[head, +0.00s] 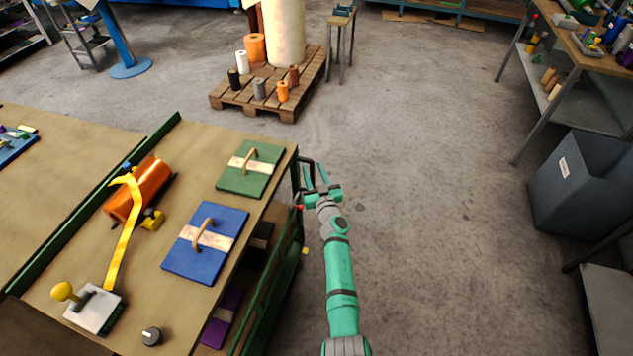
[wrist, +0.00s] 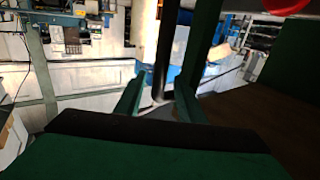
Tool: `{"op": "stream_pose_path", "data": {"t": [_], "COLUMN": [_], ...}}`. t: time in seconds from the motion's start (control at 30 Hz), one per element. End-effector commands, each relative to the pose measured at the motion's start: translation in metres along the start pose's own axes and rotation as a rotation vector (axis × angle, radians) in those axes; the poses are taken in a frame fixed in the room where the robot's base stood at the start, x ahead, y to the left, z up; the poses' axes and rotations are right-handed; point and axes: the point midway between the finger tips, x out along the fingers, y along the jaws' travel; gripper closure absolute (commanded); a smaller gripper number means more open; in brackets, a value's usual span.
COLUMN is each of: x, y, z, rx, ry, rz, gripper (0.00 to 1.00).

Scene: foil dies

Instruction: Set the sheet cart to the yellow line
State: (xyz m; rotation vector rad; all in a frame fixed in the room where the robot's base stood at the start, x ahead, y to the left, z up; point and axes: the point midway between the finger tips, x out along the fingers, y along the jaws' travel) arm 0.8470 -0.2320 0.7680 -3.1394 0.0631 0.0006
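A green-framed cart or bench with a brown top (head: 165,280) stands at the left in the head view; I cannot tell for certain that it is the sheet cart. A black handle (head: 309,164) sticks out at its far right corner. My gripper (head: 316,172) is at this handle, its two fingers apart. In the wrist view a dark upright bar (wrist: 165,55) shows between the fingertips (wrist: 160,95), with space on both sides; I cannot tell whether it touches them. No yellow line is visible on the floor.
A pallet (head: 225,101) with rolls stands beyond. A grey bin (head: 580,185) is at the right. The middle floor is clear.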

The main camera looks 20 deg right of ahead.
Motion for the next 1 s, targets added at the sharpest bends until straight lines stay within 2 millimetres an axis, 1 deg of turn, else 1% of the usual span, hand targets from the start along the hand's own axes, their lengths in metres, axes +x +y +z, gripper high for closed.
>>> {"op": "stream_pose_path", "data": {"t": [0.03,0.2,0.4,0.5,0.7,1.0], "x": [-0.007,-0.025,-0.042,-0.047,-0.052,-0.052], "y": [0.003,0.002,0.002,0.002,0.001,0.000], "z": [0.001,0.001,0.001,0.000,0.001,0.000], "rx": [-0.004,-0.002,-0.002,-0.002,0.000,-0.001], "ry": [0.000,0.000,-0.001,0.000,-0.001,0.000], "rz": [0.003,0.002,0.002,0.002,0.001,-0.001], "gripper": [0.64,0.64,0.64,0.64,0.64,0.64]}}
